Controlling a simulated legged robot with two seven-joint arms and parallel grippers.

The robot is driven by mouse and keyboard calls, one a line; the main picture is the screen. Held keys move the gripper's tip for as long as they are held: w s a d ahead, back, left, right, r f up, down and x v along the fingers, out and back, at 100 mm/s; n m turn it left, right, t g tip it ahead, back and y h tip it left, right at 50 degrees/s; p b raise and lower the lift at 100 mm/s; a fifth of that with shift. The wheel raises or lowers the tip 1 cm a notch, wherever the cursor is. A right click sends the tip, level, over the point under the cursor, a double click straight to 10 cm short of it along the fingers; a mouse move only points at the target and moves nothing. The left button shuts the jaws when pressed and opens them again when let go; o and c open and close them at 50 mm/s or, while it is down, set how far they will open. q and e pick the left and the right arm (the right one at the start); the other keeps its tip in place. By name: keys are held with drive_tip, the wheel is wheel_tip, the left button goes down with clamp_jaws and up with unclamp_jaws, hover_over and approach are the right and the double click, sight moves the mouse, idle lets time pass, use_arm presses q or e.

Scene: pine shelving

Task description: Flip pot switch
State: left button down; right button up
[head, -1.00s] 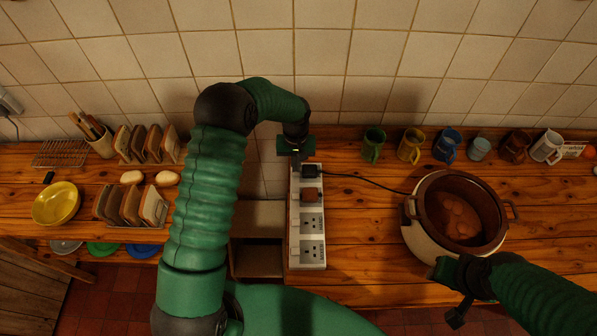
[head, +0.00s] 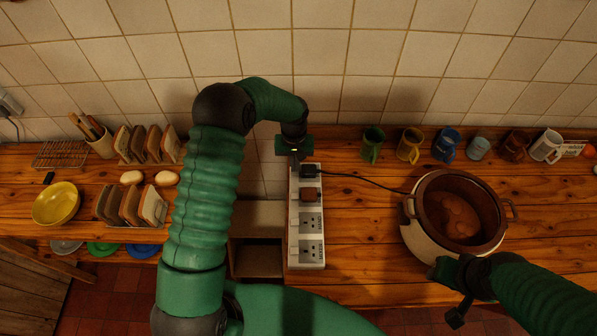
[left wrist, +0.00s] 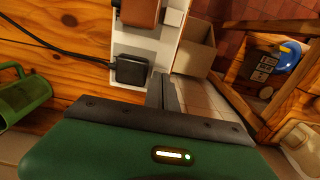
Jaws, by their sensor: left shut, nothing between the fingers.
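The pot (head: 412,222) is a cream cooker with a brown inner bowl and side handles, standing on the counter at the right. A black cord runs from it to a black plug (head: 311,171) at the far end of a white power strip (head: 294,240). A brown plug (head: 311,194) sits beside it. My left gripper (head: 295,160) is shut and empty at the strip's far end. In the left wrist view its fingers (left wrist: 163,93) are beside the black plug (left wrist: 131,70) at the strip's edge. My right gripper (head: 452,292) is in front of the pot; its jaw state is unclear.
Several mugs, including a green one (head: 373,145), line the wall at the back right. Toast racks, eggs and a yellow bowl (head: 56,203) are on the left counter. A gap between counters lies left of the strip. The tiled wall closes off the back.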

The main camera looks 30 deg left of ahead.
use_arm(q)
drive_tip(key=shift+a+f, duration=0.5)
drive_tip(key=shift+a, duration=0.25)
drive_tip(key=shift+d+f+b, duration=0.2)
drive_tip(key=shift+d+b, duration=0.2)
drive_tip(key=shift+d, duration=0.15)
use_arm(e)
drive_tip(key=shift+a+f, duration=0.25)
drive_tip(key=shift+f, duration=0.15)
use_arm(q)
drive_tip(key=shift+a+f, duration=0.1)
drive_tip(key=shift+f, duration=0.05)
use_arm(e)
drive_tip(key=shift+a, duration=0.1)
use_arm(q)
drive_tip(key=shift+a+f, duration=0.2)
drive_tip(key=shift+a, duration=0.05)
use_arm(e)
drive_tip(key=shift+s+a+f, duration=0.1)
drive_tip(key=shift+a, duration=0.15)
use_arm(q)
drive_tip(key=shift+s+d+r, duration=0.1)
drive_tip(key=shift+r, duration=0.05)
use_arm(e)
drive_tip(key=shift+d, duration=0.15)
